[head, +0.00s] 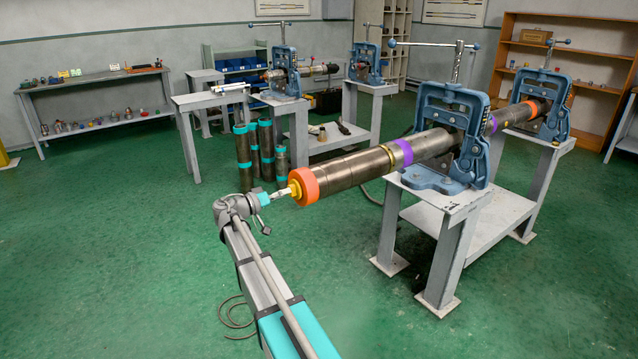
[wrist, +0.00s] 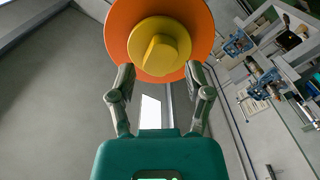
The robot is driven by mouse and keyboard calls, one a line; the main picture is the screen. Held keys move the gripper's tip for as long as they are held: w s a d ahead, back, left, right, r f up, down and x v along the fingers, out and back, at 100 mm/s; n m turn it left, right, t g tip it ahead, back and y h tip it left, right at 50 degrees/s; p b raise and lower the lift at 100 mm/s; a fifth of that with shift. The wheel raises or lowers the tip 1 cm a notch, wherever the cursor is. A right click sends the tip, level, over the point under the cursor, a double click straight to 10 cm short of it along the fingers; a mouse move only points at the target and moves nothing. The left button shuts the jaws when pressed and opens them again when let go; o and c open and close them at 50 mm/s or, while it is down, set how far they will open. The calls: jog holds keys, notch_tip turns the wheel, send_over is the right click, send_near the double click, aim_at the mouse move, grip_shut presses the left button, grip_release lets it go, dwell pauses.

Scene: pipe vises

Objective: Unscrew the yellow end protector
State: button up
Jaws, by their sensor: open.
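The yellow end protector (wrist: 172,34) faces my wrist camera, a round cap with a raised bar-like grip across its middle. It sits inside a wider orange ring (wrist: 118,34) at the near end of a long dark pipe (head: 345,170). In the head view only a little of the yellow protector (head: 295,189) shows beside the orange ring (head: 308,184). My gripper (wrist: 160,74) is open and empty, its fingertips spread just below the yellow cap in the wrist view. I cannot tell how far short of the cap they are. In the head view my gripper (head: 280,194) is close to the cap.
A blue vise (head: 449,110) on a grey stand (head: 455,250) holds the pipe. A second blue vise (head: 545,88) stands behind it at the right. Several dark pipes (head: 244,158) stand upright on the floor behind my gripper. The green floor at left is clear.

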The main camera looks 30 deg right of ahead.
jog(key=shift+m, duration=2.3)
jog(key=shift+d, duration=0.2)
jog(key=shift+d, duration=0.9)
grip_shut()
